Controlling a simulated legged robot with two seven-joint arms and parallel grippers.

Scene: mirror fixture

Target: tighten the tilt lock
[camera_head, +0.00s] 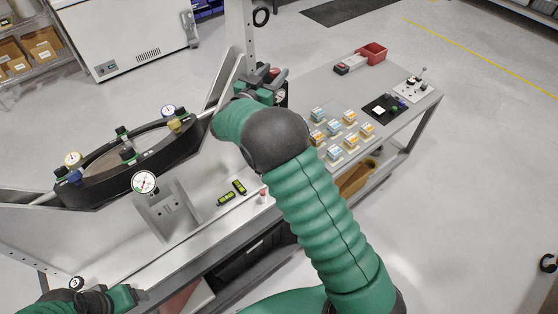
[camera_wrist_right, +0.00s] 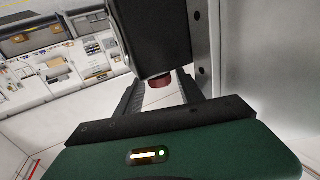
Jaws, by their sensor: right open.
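The mirror fixture is a dark oval frame (camera_head: 150,157) with blue, green and yellow knobs and small dials around its rim. It hangs tilted between grey metal supports. My right gripper (camera_head: 268,82) is at the upright post on the fixture's right side, partly hidden by my own wrist. In the right wrist view my right gripper (camera_wrist_right: 162,98) is open, its dark fingers on either side of a red knob (camera_wrist_right: 160,80) under a black block (camera_wrist_right: 160,35). I cannot tell whether they touch it. My left gripper (camera_head: 112,298) is only partly visible at the bottom left; its fingers are unclear.
A dial gauge (camera_head: 144,182) stands on a grey bracket (camera_head: 168,212) in front of the mirror. Farther right are several small blue and orange boxes (camera_head: 336,153), a black pad (camera_head: 383,108) and a red bin (camera_head: 372,54).

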